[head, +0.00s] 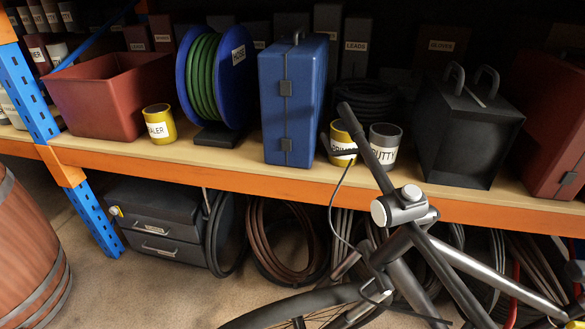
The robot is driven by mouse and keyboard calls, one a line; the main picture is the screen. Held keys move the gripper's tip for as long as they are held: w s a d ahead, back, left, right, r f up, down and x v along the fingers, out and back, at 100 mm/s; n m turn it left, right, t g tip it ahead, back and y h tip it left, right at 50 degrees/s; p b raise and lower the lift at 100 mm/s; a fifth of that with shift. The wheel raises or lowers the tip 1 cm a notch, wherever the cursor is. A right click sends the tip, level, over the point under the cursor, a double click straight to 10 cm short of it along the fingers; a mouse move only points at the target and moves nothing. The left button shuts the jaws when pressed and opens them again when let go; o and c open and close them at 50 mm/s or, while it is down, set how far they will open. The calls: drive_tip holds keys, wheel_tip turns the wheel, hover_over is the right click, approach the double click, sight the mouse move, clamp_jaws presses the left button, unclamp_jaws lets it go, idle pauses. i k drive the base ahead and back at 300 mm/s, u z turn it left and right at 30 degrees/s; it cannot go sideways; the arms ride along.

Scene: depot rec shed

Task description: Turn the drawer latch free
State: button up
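A dark grey drawer cabinet (185,224) stands on the floor under the shelf, at the lower left in the head view. Its front shows two drawers, one above the other, each with a pale bar handle; both look shut. A small pale and yellow piece (116,211) sits at the upper left corner of the cabinet front. It may be the latch, but it is too small to tell its shape or how it is turned. My gripper is not in view.
A bicycle (399,208) stands in front of the shelf at the right. Coiled hoses (285,245) hang beside the cabinet. A blue and orange shelf post (92,222) is close at the cabinet's left, and a barrel (25,255) farther left. The floor before the cabinet is clear.

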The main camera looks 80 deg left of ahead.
sight(115, 210)
drive_tip(key=u, duration=3.65)
drive_tip(key=i, duration=0.5)
drive_tip(key=z, duration=0.05)
drive_tip(key=k, duration=0.5)
drive_tip(key=u, duration=0.65)
drive_tip(key=i, duration=1.6)
drive_tip(key=z, duration=0.4)
